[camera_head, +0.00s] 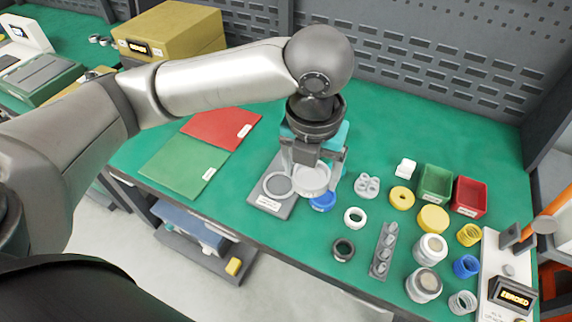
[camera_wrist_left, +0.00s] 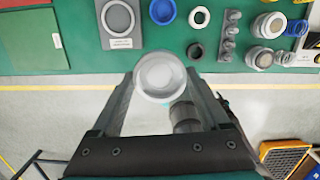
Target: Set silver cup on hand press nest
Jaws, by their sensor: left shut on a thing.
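The silver cup (camera_head: 312,181) is held between the two fingers of my left gripper (camera_head: 311,171), above the left-middle of the green bench. In the left wrist view the round cup (camera_wrist_left: 160,77) sits between the fingertips, its open top facing the camera. A device with a white base (camera_head: 492,262), an orange handle (camera_head: 551,206) and a lit display stands at the right end of the bench, apart from the cup; it looks like the hand press. A small grey disc (camera_head: 509,270) on its base may be the nest. My right gripper is not in view.
A grey plate with a ring (camera_head: 268,202) lies just left of the cup; a blue ring (camera_head: 323,201) lies below it. Rings, a grey peg rack (camera_head: 383,250), jars (camera_head: 424,285), a green bin (camera_head: 435,183) and a red bin (camera_head: 469,197) stand between cup and device.

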